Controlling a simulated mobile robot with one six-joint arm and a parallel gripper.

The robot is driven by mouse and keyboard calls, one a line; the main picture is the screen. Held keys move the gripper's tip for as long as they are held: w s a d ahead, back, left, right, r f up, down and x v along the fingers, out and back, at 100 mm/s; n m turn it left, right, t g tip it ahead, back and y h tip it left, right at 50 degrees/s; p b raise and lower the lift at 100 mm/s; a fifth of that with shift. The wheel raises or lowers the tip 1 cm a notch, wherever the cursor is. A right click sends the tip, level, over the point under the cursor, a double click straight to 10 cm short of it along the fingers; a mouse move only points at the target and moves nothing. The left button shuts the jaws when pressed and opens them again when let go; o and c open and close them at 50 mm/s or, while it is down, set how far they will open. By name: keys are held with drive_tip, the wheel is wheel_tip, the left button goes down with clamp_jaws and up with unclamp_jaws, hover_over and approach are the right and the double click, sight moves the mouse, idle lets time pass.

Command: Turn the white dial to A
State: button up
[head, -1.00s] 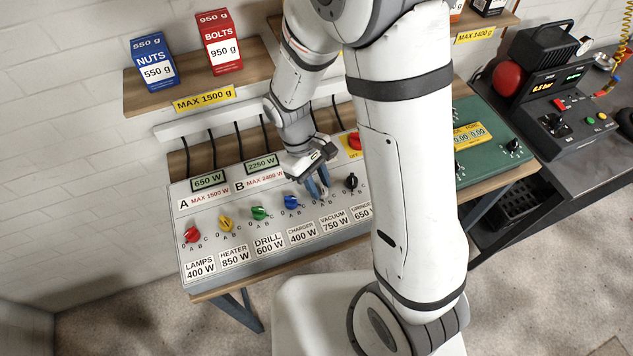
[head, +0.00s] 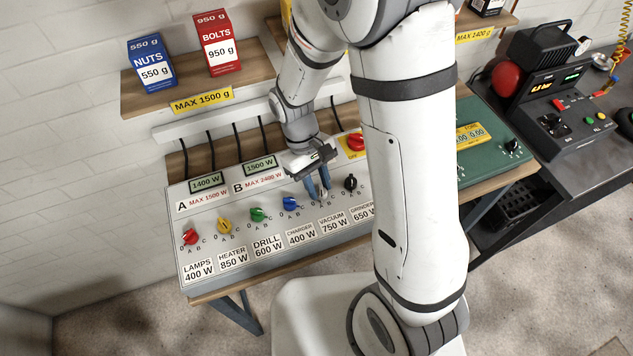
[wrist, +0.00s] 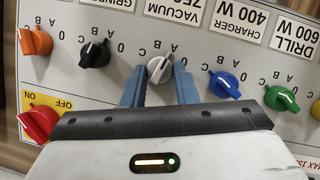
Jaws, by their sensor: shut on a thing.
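The white dial (wrist: 159,69) is the VACUUM 750 W one, in a row of coloured dials on the grey panel (head: 300,255). In the wrist view, its pointer line leans up and right, towards the A mark. My gripper (wrist: 159,80) is shut on the white dial, one blue finger on each side. In the head view, my gripper (head: 322,190) reaches down to the panel, and its fingers partly hide the dial. Display A (head: 206,182) reads 1400 W, and display B (head: 260,165) reads 1500 W.
The blue dial (wrist: 224,84) and the black dial (wrist: 95,53) sit close on either side of my fingers. A red knob on a yellow OFF plate (wrist: 38,122) is near my gripper. A shelf (head: 135,100) with boxes is above the panel.

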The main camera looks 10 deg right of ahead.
drive_tip(key=shift+s+d+f, duration=0.1)
drive_tip(key=shift+s, duration=0.1)
drive_tip(key=o, duration=1)
drive_tip(key=v, duration=0.8)
drive_tip(key=shift+b, duration=0.45)
drive_tip(key=shift+w, duration=0.1)
drive_tip(key=s+d+r+m+t+y, duration=0.2)
drive_tip(key=s+d+r+m+t, duration=0.4)
drive_tip(key=s+d+r, duration=0.3)
wheel_tip(320, 180, up, 3)
drive_tip(key=d+t, duration=0.1)
drive_tip(key=d, duration=0.2)
drive_tip(key=shift+m, duration=0.4)
